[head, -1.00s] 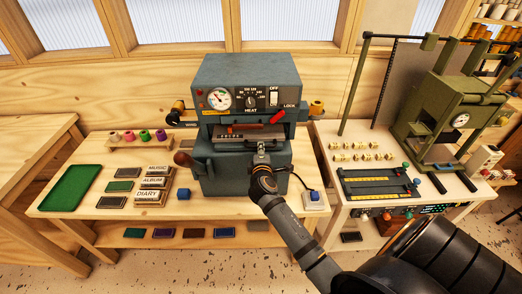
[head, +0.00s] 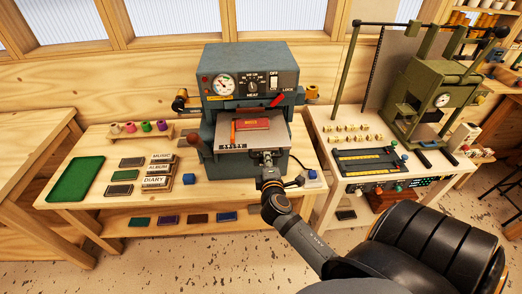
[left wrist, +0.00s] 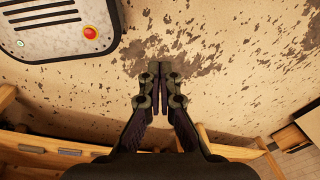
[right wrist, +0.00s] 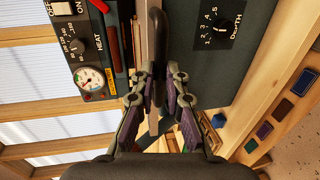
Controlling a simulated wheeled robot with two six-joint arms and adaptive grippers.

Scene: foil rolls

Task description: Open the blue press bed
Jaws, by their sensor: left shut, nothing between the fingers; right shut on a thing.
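The blue-grey press (head: 250,62) stands on the wooden bench. Its bed (head: 275,134) is slid out at the front, and a red cover piece (head: 252,123) with an orange strip (head: 234,132) lies on it. My right gripper (head: 265,158) is at the bed's front edge. In the right wrist view my right gripper (right wrist: 158,92) is shut on the dark bed handle (right wrist: 155,40). My left gripper (left wrist: 160,82) is shut and empty above the speckled floor, and does not show in the head view.
A green tray (head: 76,179), title blocks (head: 158,170) and thread spools (head: 145,126) stand left of the press. A blue cube (head: 189,179) sits before it. On the right, a green machine (head: 432,105) stands on another bench.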

